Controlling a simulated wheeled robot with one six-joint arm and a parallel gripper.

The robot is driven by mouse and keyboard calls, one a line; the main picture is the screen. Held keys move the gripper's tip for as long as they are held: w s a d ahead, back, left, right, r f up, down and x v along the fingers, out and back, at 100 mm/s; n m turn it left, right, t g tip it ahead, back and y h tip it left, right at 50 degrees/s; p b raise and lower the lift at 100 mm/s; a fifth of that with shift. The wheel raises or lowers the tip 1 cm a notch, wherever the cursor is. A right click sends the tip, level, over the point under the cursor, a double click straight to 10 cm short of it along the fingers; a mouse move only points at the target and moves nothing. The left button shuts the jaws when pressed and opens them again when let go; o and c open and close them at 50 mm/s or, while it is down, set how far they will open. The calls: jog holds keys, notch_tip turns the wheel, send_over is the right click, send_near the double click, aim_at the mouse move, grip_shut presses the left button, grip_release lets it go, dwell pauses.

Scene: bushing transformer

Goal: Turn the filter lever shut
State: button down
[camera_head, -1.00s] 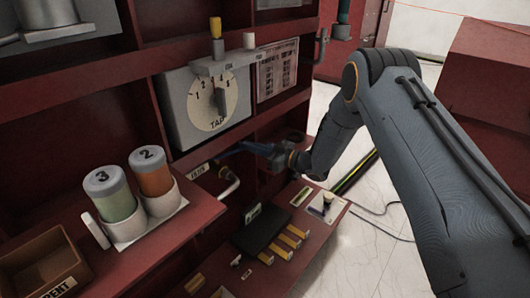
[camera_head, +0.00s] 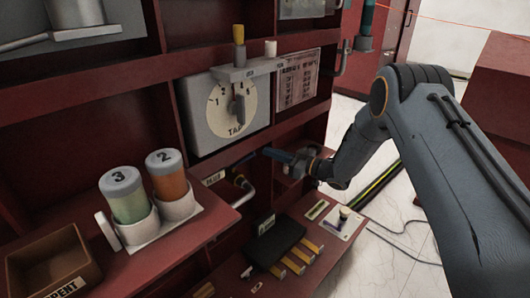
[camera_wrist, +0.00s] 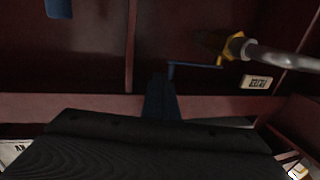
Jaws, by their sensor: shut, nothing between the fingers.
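The filter lever is a thin blue bar (camera_wrist: 195,66) in the wrist view. It runs sideways from a yellow fitting (camera_wrist: 234,46) on a bent grey pipe (camera_wrist: 275,58). In the head view the yellow fitting (camera_head: 239,181) shows beside the small filter label (camera_head: 213,178), and the lever (camera_head: 243,160) is hard to make out. My gripper (camera_head: 267,152) is shut and empty, its blue fingers reaching left into the shelf bay. In the wrist view my gripper (camera_wrist: 159,78) has its tips close to the lever's left end; I cannot tell whether they touch.
A tap dial box (camera_head: 225,108) sits above. Two capped jars, green (camera_head: 128,202) and orange (camera_head: 168,178), stand on the left shelf beside a brown open box (camera_head: 52,262). A black block (camera_head: 275,243) and yellow bars lie below. Red shelf boards bound the bay.

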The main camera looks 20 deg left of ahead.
jog(key=w+d+v, duration=0.1)
jog(key=w+v, duration=0.1)
jog(key=v, duration=0.8)
jog(key=w+d+r+m+t+h, duration=0.45)
jog(key=w+r+t+h, duration=0.2)
jog(key=r, duration=0.25)
jog(key=s+d+r+m+h, duration=0.45)
jog(key=s+d+h, duration=0.2)
jog(key=d, duration=0.25)
jog(key=s+d+r+m+g+h, duration=0.1)
jog(key=s+d+g, duration=0.25)
jog(key=s, duration=1.05)
jog(key=s+d+r+m+g+h+p, duration=0.1)
jog(key=s+d+g+h, duration=0.2)
jog(key=s, duration=1.1)
jog(key=s+d+r+m+g, duration=0.1)
jog(key=s+d+g, duration=0.25)
jog(key=s, duration=1.05)
jog(key=d+r+m+p, duration=0.3)
jog(key=d+r+p, duration=0.5)
jog(key=p, duration=1)
jog(key=shift+w+d+r+m+h, duration=0.2)
jog(key=shift+r+m+h, duration=0.1)
jog(key=shift+r, duration=0.7)
jog(key=shift+g, duration=0.25)
